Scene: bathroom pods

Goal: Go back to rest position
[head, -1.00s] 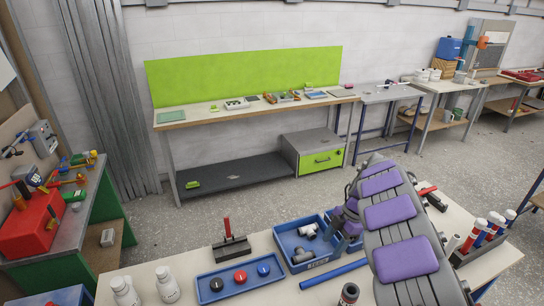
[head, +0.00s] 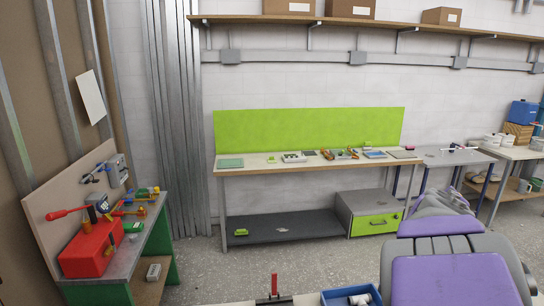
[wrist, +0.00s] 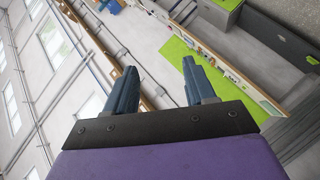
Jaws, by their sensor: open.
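My gripper (wrist: 162,88) shows in the wrist view with its two blue-grey fingers spread apart and nothing between them. It points away into the room, clear of any surface. In the head view my purple and grey arm fills the lower right, and the gripper itself is hidden there.
A near table (head: 225,303) with a blue bin (head: 351,297) and a red-handled tool (head: 274,289) lies at the bottom edge. A workbench with a lime green panel (head: 310,128) stands against the back wall. A red toolbox (head: 92,248) sits at left. Open floor lies between.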

